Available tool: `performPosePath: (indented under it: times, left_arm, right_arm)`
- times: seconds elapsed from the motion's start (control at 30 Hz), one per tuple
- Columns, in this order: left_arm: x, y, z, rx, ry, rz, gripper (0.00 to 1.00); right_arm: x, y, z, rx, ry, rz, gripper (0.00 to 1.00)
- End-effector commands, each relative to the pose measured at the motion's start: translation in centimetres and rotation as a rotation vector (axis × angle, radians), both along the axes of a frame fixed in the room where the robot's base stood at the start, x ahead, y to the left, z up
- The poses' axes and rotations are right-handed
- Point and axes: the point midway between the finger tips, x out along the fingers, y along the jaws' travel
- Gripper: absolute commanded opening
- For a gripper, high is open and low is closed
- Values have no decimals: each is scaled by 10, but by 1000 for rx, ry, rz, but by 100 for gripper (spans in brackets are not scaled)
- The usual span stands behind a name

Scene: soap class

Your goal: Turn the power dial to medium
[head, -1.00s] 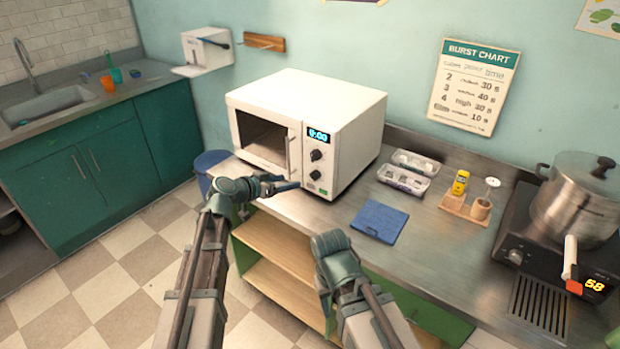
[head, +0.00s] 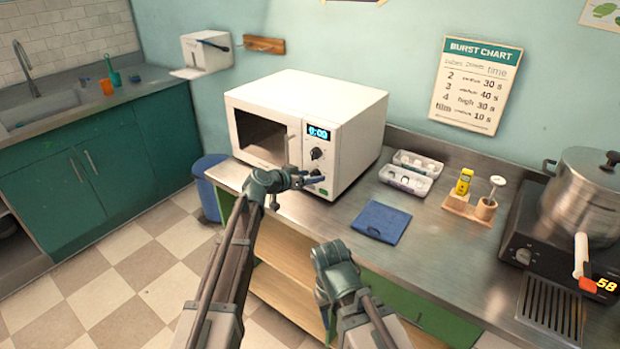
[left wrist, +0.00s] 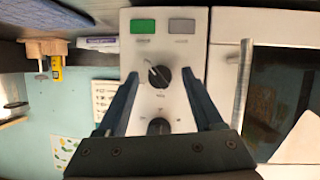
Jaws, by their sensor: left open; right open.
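The white microwave (head: 350,125) stands on the counter with two black dials on its right panel, one above the other. The upper dial (head: 316,154) is in plain view; the lower dial is largely hidden behind my left gripper (head: 312,179) in the head view. The left wrist view is upside down and shows the lower dial (left wrist: 160,77) between the two open fingers of my left gripper (left wrist: 160,80). I cannot tell whether they touch it. Its white pointer mark shows, but the labels are too small to read. My right gripper (head: 335,262) is open and empty, low before the counter.
The microwave display (head: 318,132) reads 0:00. A blue pad (head: 381,222), an egg-carton-like tray (head: 405,182) and a wooden holder (head: 468,208) lie to the right. A pot (head: 585,195) stands on a hotplate. A wall chart (head: 475,85) hangs behind.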

Motion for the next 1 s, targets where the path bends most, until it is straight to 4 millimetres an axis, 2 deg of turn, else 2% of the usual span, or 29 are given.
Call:
performPosePath:
  times: [0.07, 0.1, 0.47, 0.77, 1.0]
  left_arm:
    - [0, 0, 0, 0, 0, 0, 68]
    - [0, 0, 0, 0, 0, 0, 65]
    - [0, 0, 0, 0, 0, -1, 0]
    - [0, 0, -1, -12, 10, -1, 0]
    - [1, 1, -3, -106, 77, -1, 0]
  right_arm:
    - [0, 0, 0, 0, 0, 0, 50]
    - [0, 0, 0, 0, 0, 0, 50]
    - [0, 0, 0, 0, 0, 0, 50]
    - [0, 0, -1, 0, 0, 0, 50]
    - [0, 0, -6, 0, 0, 0, 50]
